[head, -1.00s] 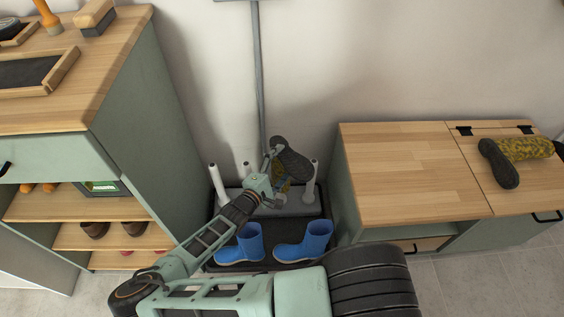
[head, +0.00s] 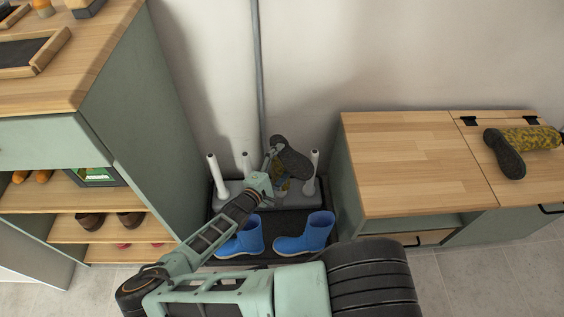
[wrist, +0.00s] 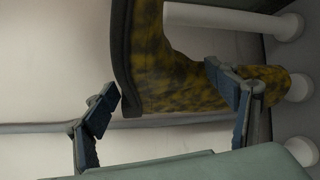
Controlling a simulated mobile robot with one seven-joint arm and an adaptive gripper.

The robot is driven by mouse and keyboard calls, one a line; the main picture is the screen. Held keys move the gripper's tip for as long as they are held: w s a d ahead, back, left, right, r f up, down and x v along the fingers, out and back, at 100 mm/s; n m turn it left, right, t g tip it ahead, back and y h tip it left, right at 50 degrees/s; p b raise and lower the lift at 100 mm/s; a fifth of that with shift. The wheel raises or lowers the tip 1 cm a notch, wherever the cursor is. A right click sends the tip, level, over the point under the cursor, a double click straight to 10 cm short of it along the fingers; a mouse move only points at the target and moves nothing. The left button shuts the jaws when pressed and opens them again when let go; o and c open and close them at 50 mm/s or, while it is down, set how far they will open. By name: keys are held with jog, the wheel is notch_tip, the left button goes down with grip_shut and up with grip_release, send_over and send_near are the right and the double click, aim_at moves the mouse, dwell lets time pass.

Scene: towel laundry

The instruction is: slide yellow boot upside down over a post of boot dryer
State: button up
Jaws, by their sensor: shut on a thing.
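The yellow-and-dark patterned boot (wrist: 180,75) is upside down at the dryer, its dark sole (head: 290,157) uppermost in the head view. The boot dryer (head: 228,196) is a grey base with white upright posts (head: 216,180). In the wrist view the boot's shaft reaches toward the base, and a white post foot (wrist: 300,88) shows at its opening. The shaft appears to be around that post, but its inside is hidden. My gripper (head: 277,172) is shut on the boot; its fingers (wrist: 170,98) also show in the wrist view.
Two blue boots (head: 306,235) stand on the dark mat before the dryer. A second yellow boot (head: 525,142) lies on the wooden-topped bench (head: 410,165) at right. A green shoe cabinet (head: 140,130) stands close at left. A grey pole (head: 256,70) rises behind the dryer.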

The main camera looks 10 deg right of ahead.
jog(key=o, duration=2.1)
jog(key=shift+c, duration=0.2)
jog(key=shift+a, duration=0.1)
jog(key=v, duration=1.2)
